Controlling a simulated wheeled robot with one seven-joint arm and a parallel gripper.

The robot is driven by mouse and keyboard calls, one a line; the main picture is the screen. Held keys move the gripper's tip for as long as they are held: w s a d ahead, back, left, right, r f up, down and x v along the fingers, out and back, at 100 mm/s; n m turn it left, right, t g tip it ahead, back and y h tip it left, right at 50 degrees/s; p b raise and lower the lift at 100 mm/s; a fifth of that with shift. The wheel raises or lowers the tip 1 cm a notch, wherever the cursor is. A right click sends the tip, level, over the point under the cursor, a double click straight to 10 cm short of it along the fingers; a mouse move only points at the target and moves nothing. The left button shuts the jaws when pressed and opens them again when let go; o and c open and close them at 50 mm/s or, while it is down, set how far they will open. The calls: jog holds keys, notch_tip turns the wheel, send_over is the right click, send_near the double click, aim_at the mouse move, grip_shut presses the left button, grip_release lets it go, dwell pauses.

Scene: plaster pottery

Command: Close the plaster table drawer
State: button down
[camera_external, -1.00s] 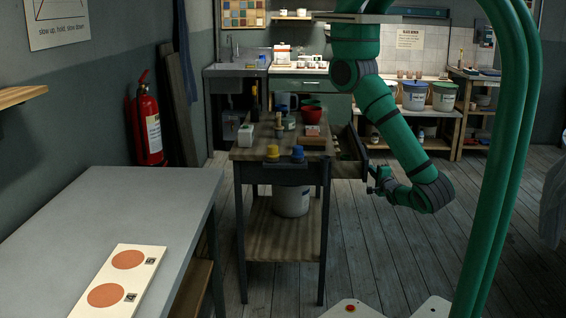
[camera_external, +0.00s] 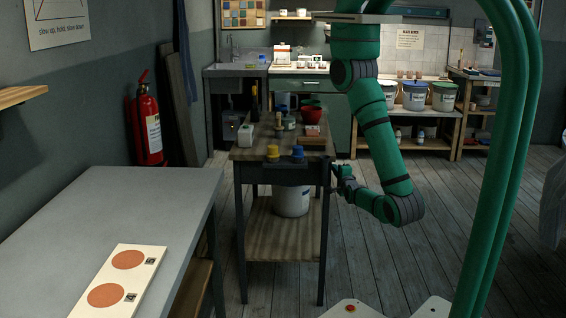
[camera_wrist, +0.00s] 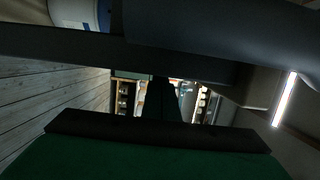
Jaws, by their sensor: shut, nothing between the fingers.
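The plaster table (camera_external: 248,154) is a dark wooden worktable with a lower shelf. Its drawer is on the right side and no longer sticks out; it looks flush or nearly flush, and any small gap cannot be made out. My gripper (camera_external: 336,171) is shut and empty at the table's right side, at drawer height. It is touching or very close to the drawer front, which is seen edge-on. In the wrist view, a dark part of the table (camera_wrist: 60,45) fills the upper area very close up, so the contact is unclear.
Yellow and blue pots (camera_external: 297,153), a red bowl (camera_external: 312,114) and other items stand on the tabletop. A white bucket (camera_external: 291,200) sits on the lower shelf. A grey table (camera_external: 150,205) is at left. The floor (camera_external: 400,255) right of the plaster table is clear.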

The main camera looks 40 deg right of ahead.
jog(key=shift+w+a, duration=0.4)
jog(key=s+a, duration=0.1)
jog(key=s, duration=1.1)
jog(key=shift+s+a, duration=0.15)
jog(key=shift+a, duration=0.1)
jog(key=a+r+n+y, duration=0.4)
jog(key=a+r+n, duration=0.2)
jog(key=a+n, duration=0.6)
jog(key=w+a+r+n+y, duration=0.1)
jog(key=a+r+n+y, duration=0.4)
jog(key=a+n, duration=0.7)
jog(key=shift+a+r, duration=0.55)
jog(key=shift+r, duration=0.15)
